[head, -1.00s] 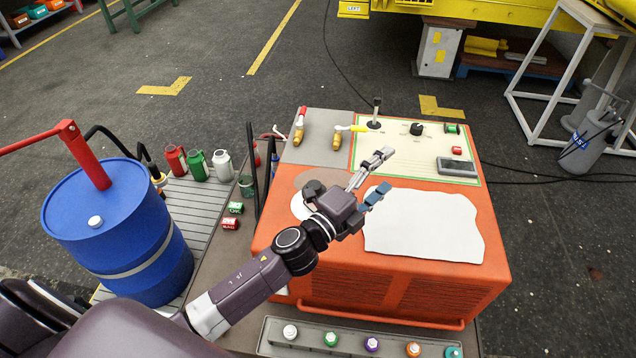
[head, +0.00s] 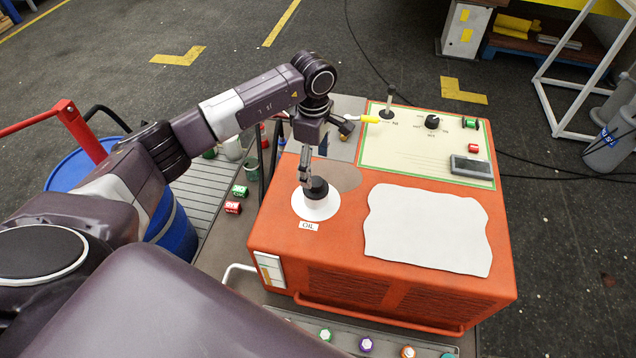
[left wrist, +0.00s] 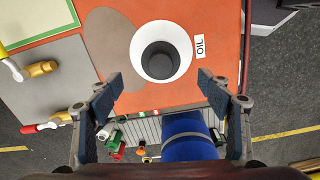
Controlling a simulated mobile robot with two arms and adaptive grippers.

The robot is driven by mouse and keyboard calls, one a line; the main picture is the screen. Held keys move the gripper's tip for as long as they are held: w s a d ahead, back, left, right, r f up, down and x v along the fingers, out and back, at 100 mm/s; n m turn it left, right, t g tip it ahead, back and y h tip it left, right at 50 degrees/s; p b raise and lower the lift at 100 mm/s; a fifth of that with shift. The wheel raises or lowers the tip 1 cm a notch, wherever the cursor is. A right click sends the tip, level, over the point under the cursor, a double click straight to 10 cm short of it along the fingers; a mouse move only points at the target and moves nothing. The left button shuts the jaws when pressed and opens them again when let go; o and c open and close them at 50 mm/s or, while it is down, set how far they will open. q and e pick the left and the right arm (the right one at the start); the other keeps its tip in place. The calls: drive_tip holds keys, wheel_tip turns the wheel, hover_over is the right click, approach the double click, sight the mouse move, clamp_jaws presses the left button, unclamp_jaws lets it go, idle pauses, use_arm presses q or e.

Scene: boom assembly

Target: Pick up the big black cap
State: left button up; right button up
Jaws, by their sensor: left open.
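The big black cap (head: 317,189) sits upright on a white round base on top of the orange machine, beside the OIL label (head: 308,226). In the left wrist view the cap (left wrist: 160,61) shows from above, inside the white ring (left wrist: 183,55). My left gripper (head: 305,180) points down just above the cap in the head view and partly overlaps it. In the left wrist view its two fingers (left wrist: 170,97) are wide apart and empty, with the cap beyond the fingertips and between their lines. My right gripper is not in view.
The orange machine (head: 370,290) has a white sheet (head: 425,230) and a control panel (head: 430,145) on top. Levers stand behind the gripper. A blue barrel (head: 178,235) and small red and green cans (head: 233,207) are at the left.

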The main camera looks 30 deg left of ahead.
sight(316, 181)
use_arm(q)
wheel_tip(316, 181, down, 6)
drive_tip(key=p, duration=0.3)
drive_tip(key=shift+d+f, duration=0.1)
drive_tip(key=shift+f, duration=0.65)
drive_tip(key=c, duration=1.3)
drive_tip(key=shift+r, duration=0.15)
